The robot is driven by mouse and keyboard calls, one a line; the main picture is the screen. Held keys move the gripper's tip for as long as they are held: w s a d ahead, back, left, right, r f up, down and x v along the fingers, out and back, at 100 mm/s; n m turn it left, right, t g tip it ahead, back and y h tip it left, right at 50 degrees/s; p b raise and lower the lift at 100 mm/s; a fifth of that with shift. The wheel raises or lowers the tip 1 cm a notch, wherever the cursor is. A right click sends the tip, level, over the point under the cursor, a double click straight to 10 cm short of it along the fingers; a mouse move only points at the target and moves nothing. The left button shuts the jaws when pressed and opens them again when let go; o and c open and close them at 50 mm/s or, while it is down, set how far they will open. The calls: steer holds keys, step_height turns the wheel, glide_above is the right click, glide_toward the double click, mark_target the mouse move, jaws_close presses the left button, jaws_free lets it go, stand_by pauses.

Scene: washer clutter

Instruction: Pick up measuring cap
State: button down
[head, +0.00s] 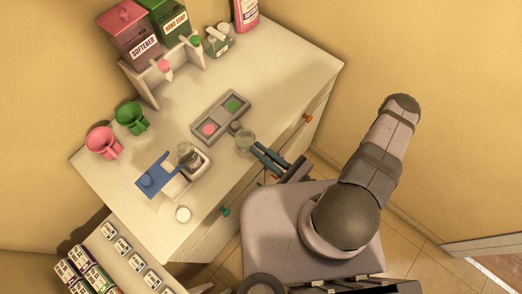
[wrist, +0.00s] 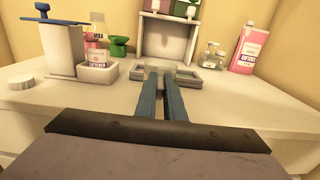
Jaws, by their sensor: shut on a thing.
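A clear, translucent cup, which looks like the measuring cap (head: 245,139), is at the tips of my gripper (head: 257,149). My gripper is shut on it, its blue-grey fingers reaching over the counter from the front edge. In the wrist view, the pale cap (wrist: 184,73) shows between and beyond the fingertips (wrist: 165,74), partly hidden by them. I cannot tell whether the cap touches the counter.
A grey tray (head: 205,140) with pink and green discs lies just behind the cap. A blue-topped holder (head: 149,181) and a white round lid (head: 183,214) are to the left. Pink (head: 103,144) and green (head: 131,118) cups stand farther back. Boxes and bottles line the rear.

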step_height(320, 180, up, 7)
steer(key=p, duration=0.5)
steer(key=shift+r+p, duration=0.2)
steer(key=shift+p, duration=0.1)
